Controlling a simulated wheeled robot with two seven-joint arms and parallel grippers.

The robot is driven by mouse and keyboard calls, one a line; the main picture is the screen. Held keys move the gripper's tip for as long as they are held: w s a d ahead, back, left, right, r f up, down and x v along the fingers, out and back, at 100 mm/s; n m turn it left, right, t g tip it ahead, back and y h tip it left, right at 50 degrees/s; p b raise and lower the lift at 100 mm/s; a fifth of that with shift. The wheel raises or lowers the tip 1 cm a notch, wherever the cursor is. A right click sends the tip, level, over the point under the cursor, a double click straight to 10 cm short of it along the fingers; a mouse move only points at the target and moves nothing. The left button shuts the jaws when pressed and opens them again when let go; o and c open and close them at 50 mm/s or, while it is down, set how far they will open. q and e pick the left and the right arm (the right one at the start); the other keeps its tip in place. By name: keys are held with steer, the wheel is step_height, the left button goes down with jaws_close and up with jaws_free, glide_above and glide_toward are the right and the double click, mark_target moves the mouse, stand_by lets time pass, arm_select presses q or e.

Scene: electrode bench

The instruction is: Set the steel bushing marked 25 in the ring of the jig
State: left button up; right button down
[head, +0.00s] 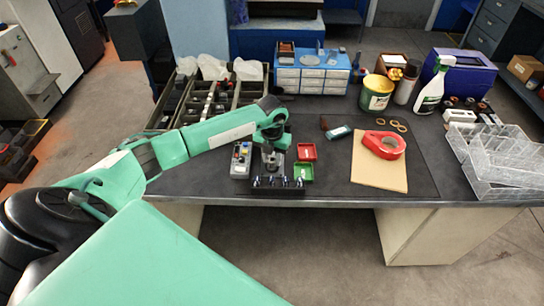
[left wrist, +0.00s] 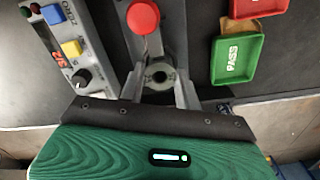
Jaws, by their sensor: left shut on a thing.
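My left gripper (head: 270,150) is over the jig near the front of the bench. In the left wrist view its two fingers (left wrist: 160,88) are shut on a grey steel bushing (left wrist: 159,74), a round piece with a dark centre hole. Its marking is too small to read. The jig (left wrist: 166,32) is a grey stand with a red knob (left wrist: 143,16), just beyond the fingers. The bushing hides the jig's ring, so I cannot tell whether it is seated in it or held above. My right gripper is not in view.
A control box (left wrist: 64,40) with coloured buttons stands left of the jig. A red tray (head: 307,152) and a green PASS tray (head: 304,172) lie to the right.

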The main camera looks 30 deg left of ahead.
arm_select(q)
steer(key=shift+f+b, duration=0.4)
steer(key=shift+f, duration=0.25)
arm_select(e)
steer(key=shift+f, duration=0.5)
arm_select(q)
steer(key=o, duration=1.2)
steer(key=shift+c, duration=0.2)
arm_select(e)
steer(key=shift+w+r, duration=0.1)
arm_select(q)
steer(key=shift+r, duration=0.35)
step_height(320, 180, up, 13)
steer(key=b, duration=0.2)
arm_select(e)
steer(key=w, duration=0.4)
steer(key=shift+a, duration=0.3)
